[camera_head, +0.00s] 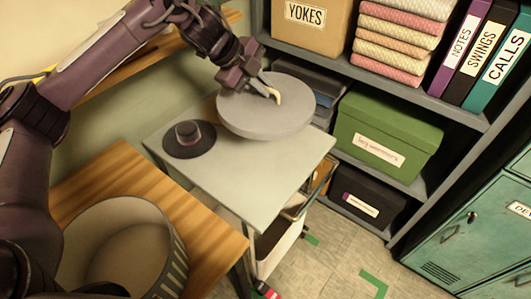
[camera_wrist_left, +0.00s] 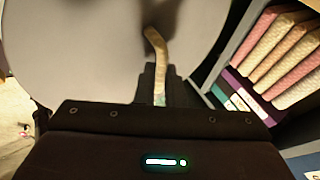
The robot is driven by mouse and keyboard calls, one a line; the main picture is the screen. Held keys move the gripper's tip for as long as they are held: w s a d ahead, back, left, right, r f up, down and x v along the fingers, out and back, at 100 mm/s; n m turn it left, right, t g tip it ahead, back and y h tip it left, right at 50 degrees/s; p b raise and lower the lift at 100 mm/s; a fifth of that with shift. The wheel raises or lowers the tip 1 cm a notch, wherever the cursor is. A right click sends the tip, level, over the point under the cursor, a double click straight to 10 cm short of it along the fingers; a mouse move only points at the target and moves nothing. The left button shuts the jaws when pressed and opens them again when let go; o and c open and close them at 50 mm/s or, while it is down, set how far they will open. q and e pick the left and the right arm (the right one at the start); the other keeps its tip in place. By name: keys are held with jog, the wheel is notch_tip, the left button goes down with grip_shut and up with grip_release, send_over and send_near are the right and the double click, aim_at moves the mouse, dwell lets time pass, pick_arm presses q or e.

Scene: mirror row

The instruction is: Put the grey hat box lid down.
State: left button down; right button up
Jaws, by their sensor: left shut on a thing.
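The grey round hat box lid (camera_head: 262,115) is over the far right part of the grey cart top (camera_head: 230,165). It looks roughly level; I cannot tell whether it touches the cart. My left gripper (camera_head: 263,89) is shut on the lid's cream strap handle (camera_head: 276,96). In the left wrist view the lid (camera_wrist_left: 90,50) fills the upper left, with the handle (camera_wrist_left: 156,50) running up from the gripper (camera_wrist_left: 157,92). The open round hat box (camera_head: 172,262) stands on the wooden table at lower left. My right gripper is not in view.
A shelf unit (camera_head: 405,92) with a green box (camera_head: 385,135) and folded cloths stands close behind and right of the lid. The cart's front part is clear. A teal locker (camera_head: 470,235) stands at right.

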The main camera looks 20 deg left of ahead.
pick_arm(q)
notch_tip(320, 180, down, 19)
jog(key=p, duration=0.2)
jog(key=shift+p, duration=0.4)
jog(key=shift+w+f, duration=0.1)
jog(key=shift+f, duration=0.3)
jog(key=shift+f, duration=0.1)
jog(key=c, duration=1.5)
grip_release()
jog(key=b+v, duration=0.2)
jog(key=v, duration=1)
jog(key=shift+a, duration=0.1)
